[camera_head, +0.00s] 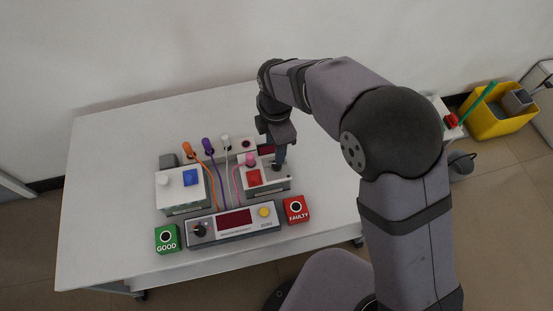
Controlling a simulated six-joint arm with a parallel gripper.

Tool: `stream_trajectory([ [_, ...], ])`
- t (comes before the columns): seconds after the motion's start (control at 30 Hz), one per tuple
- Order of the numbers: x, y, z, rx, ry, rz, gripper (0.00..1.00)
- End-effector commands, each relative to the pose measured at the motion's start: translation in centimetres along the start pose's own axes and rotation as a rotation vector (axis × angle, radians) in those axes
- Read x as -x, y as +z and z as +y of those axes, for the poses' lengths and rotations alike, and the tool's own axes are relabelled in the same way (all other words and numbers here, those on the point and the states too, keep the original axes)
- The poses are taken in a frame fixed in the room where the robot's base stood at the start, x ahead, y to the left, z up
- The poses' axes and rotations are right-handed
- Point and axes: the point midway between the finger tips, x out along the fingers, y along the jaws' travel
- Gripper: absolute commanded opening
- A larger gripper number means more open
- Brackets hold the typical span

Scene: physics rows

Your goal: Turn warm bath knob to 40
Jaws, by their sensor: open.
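My gripper (280,163) points down at the right-hand white box (262,188) on the table, over its back right part. It is open; its fingertips are small and dark here, and I cannot tell whether they touch or surround a knob. No warm bath label or number 40 is readable, so I cannot tell which knob is the warm bath's.
A left white box (181,204) has a white knob and blue button. Orange, purple, white and pink cables cross between the boxes. A green GOOD box (167,245) and a red FAULTY box (297,217) flank the console. The table's left side (105,190) is clear.

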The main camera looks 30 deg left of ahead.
Motion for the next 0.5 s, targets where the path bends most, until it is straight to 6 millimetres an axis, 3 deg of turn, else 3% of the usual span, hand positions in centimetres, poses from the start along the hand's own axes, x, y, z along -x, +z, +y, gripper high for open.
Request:
stream_trajectory([
  [0.2, 0.15, 0.04, -0.45, 0.454, -0.021, 0.004, 0.42],
  [0.5, 0.15, 0.05, -0.7, 0.8, -0.029, 0.011, 0.42],
])
